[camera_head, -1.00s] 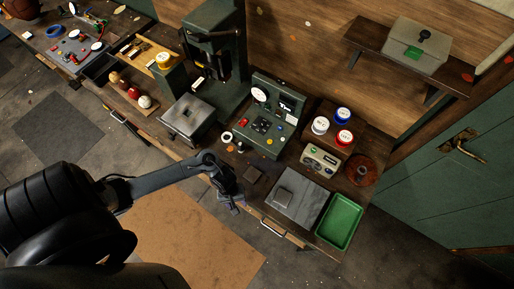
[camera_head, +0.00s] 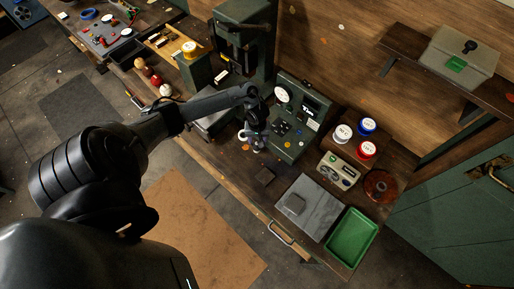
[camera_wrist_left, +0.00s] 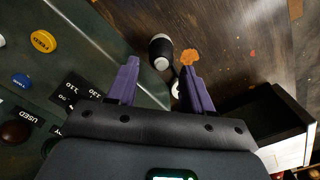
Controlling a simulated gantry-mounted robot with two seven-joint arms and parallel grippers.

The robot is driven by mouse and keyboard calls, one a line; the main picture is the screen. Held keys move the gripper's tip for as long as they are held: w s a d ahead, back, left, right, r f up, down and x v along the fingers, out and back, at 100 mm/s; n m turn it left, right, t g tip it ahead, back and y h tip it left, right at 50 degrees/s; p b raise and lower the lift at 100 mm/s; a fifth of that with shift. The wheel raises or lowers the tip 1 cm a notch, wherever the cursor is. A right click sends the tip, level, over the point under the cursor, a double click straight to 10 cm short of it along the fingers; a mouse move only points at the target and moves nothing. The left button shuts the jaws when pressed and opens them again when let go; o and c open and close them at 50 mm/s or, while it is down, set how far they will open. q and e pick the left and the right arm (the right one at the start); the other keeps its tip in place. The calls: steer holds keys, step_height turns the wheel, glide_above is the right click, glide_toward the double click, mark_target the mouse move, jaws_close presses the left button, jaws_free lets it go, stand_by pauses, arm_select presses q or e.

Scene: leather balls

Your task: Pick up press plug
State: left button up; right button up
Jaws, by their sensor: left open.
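In the left wrist view a black plug (camera_wrist_left: 160,48) with a pale round end and a pale loop beside it lies on the dark wooden bench; I take it to be the press plug. My left gripper (camera_wrist_left: 160,75) is open, its two purple fingers on either side of the plug's near end. I cannot tell whether they touch it. In the head view my left gripper (camera_head: 254,140) is over the bench, just left of the green control panel (camera_head: 299,112), and mostly hides the plug. My right gripper is not in view.
An orange scrap (camera_wrist_left: 190,57) lies near the right finger. A dark box (camera_wrist_left: 260,125) is at right. A green tray (camera_head: 352,238) stands at the bench's front right.

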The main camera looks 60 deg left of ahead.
mark_target(257, 147)
arm_select(q)
steer(key=shift+s+f+b, duration=0.15)
steer(key=shift+f+b, duration=0.4)
steer(key=shift+f, duration=2.15)
steer(key=shift+c, duration=0.2)
steer(key=c, duration=0.8)
steer(key=shift+r, duration=0.15)
